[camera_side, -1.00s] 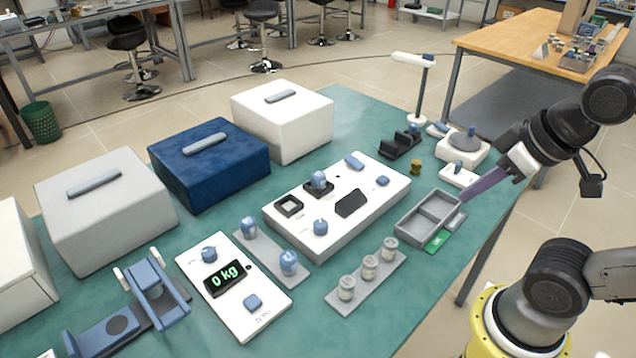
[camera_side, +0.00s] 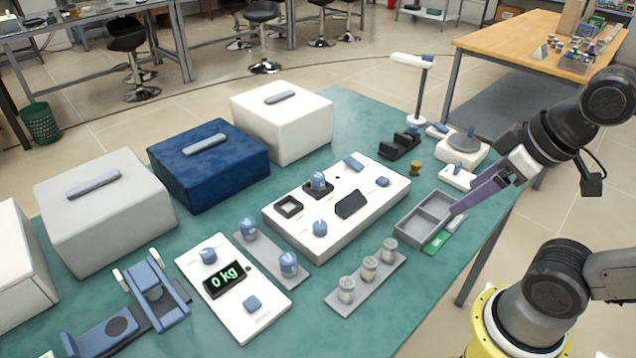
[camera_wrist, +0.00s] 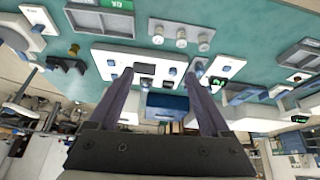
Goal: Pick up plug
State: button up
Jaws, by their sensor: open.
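I take the plug (camera_side: 318,183) to be the blue-grey piece seated in a black square holder on the white panel box (camera_side: 376,224). A second black square socket (camera_side: 288,206) beside it is empty. My gripper (camera_side: 462,199) is on the right in the side view, with two purple fingers apart and nothing between them. It is over the table's right edge by the grey tray, well to the right of the plug. In the wrist view my gripper (camera_wrist: 160,73) is open, with the white panel box (camera_wrist: 108,52) beyond its fingertips. I cannot pick out the plug there.
The grey divided tray (camera_side: 399,226) lies below my fingers. A rack of small jars (camera_side: 367,281), a white scale (camera_side: 238,325) and a tall white-topped stand (camera_side: 418,95) surround the panel box.

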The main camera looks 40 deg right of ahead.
jog(key=w+r+n+g, duration=0.1)
jog(key=w+r+n, duration=1.25)
jog(key=w, duration=0.25)
jog(key=n+g, duration=0.5)
jog(key=n, duration=0.1)
send_over(318, 175)
notch_tip(318, 175, down, 26)
jog(key=shift+w+r, duration=0.1)
jog(key=shift+r, duration=0.1)
jog(key=shift+f, duration=3.1)
grip_shut()
